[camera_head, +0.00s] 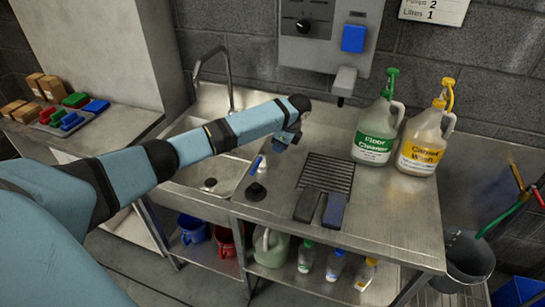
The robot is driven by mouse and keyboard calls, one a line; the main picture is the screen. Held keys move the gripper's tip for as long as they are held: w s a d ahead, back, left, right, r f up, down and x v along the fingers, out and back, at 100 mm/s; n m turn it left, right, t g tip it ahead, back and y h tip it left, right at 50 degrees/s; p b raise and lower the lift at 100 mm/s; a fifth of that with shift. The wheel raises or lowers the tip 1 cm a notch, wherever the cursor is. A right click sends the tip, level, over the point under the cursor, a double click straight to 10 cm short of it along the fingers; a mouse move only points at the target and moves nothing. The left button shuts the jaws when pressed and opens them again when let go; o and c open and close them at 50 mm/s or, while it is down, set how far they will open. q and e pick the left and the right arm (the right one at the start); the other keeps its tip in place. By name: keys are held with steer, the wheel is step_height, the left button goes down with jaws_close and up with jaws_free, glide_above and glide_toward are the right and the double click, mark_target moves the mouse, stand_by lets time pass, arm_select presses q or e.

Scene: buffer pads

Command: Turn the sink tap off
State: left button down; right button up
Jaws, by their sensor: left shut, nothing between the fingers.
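I cannot tell whether water runs. My left gripper (281,143) is at the end of that arm, right of the basin and to the right of the tap, over the steel counter. It looks shut and empty. It appears apart from the tap spout. My right gripper is out of view.
A floor cleaner jug (377,130) and a carpet wash jug (425,140) stand at the counter's right. A wall dispenser (330,35) hangs above.

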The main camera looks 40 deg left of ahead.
mark_target(257, 164)
arm_select(q)
steer(key=w+d+f+g+y+b, duration=0.2)
steer(key=d+f+y+b, duration=0.15)
steer(key=b, duration=0.25)
steer(key=shift+n+y, duration=0.25)
steer(key=shift+n, duration=0.05)
steer(key=b+x, duration=0.1)
steer(key=x, duration=0.8)
steer(key=shift+s+a+f+p, duration=0.1)
steer(key=shift+s+a+p, duration=0.1)
steer(key=shift+a, duration=0.4)
steer(key=shift+s+a+f+p, duration=0.1)
steer(key=shift+s+a, duration=0.1)
steer(key=shift+a, duration=0.4)
steer(key=shift+s+a+f, duration=0.15)
steer(key=shift+s+a, duration=0.05)
steer(key=shift+a, duration=0.4)
